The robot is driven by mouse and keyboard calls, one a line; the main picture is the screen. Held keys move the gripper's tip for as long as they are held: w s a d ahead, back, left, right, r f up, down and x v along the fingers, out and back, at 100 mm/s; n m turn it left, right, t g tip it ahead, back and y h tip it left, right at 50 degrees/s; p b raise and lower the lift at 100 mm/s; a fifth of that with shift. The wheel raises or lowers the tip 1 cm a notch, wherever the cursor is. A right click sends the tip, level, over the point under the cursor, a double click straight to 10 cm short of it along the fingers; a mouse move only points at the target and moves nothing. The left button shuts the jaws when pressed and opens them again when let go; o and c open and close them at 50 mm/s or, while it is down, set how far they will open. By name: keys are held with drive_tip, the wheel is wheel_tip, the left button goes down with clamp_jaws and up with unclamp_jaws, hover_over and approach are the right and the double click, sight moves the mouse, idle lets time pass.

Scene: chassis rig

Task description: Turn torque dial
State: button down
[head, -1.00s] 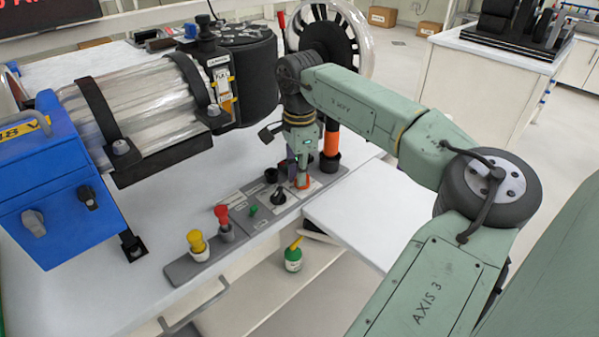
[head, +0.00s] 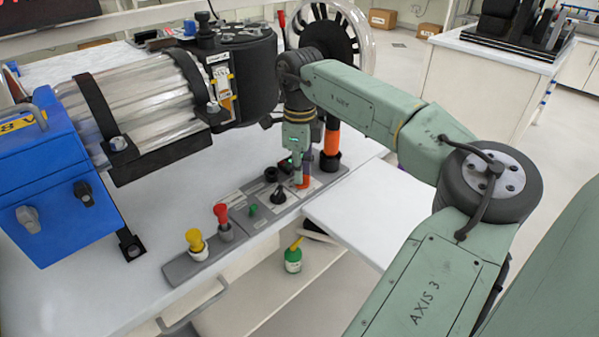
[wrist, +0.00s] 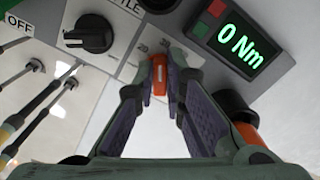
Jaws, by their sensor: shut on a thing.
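The torque dial, a small orange knob (wrist: 159,78), is between my fingertips in the wrist view. My gripper (wrist: 158,76) is shut on it from both sides. In the head view my gripper (head: 300,176) points straight down at the panel's far right end, with the orange dial (head: 303,183) at its tips. The display (wrist: 241,45) beside the dial reads 0 Nm in green. The dial's scale marks are partly hidden by my fingers.
The grey control panel (head: 238,229) also carries a yellow knob (head: 195,241), a red knob (head: 222,214) and a black throttle knob (wrist: 88,34). An orange-banded post (head: 331,143) stands close behind my gripper. A motor rig (head: 140,105) fills the left.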

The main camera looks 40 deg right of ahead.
drive_tip(key=m, duration=0.5)
drive_tip(key=shift+d+m+b, duration=0.15)
drive_tip(key=shift+m+b, duration=0.15)
drive_tip(key=shift+b, duration=0.1)
drive_tip(key=m, duration=0.4)
drive_tip(key=shift+d+m+b, duration=0.1)
drive_tip(key=shift+m+b, duration=0.25)
drive_tip(key=shift+m, duration=0.35)
drive_tip(key=c, duration=1.7)
unclamp_jaws()
drive_tip(key=shift+o, duration=0.2)
